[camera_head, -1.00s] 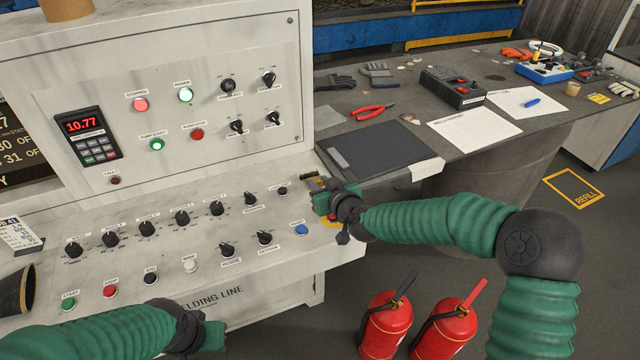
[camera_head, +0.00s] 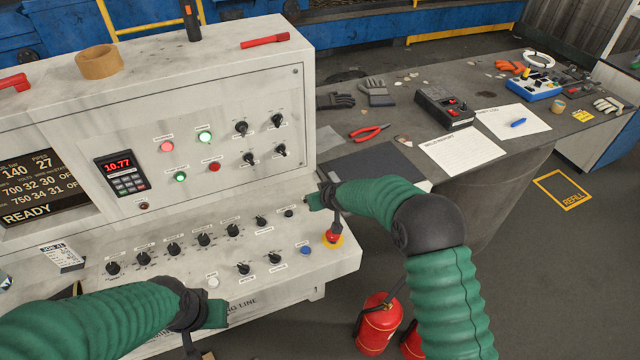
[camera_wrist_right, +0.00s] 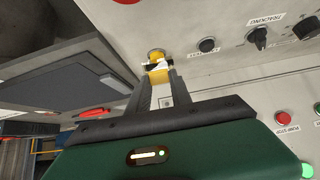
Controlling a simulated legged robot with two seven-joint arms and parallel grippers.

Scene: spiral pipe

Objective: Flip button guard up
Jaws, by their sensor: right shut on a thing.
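The button guard (camera_wrist_right: 159,68), a small yellow piece with dark and white marks, shows in the right wrist view. It sits in front of a round fitting (camera_wrist_right: 156,53) on the pale panel. My right gripper (camera_wrist_right: 157,86) is shut on the guard, with its two fingers on either side of it. In the head view my right gripper (camera_head: 316,200) is at the right end of the sloped control panel (camera_head: 190,265), and it hides the guard. My left gripper (camera_head: 218,314) hovers at the panel's front edge, apart from the guard; its fingers are not clear.
A red emergency button (camera_head: 333,237) on a yellow base is just in front of my right gripper. Black knobs (camera_head: 204,240) line the panel. A dark table (camera_head: 450,150) with tools stands right. A red extinguisher (camera_head: 377,325) stands below.

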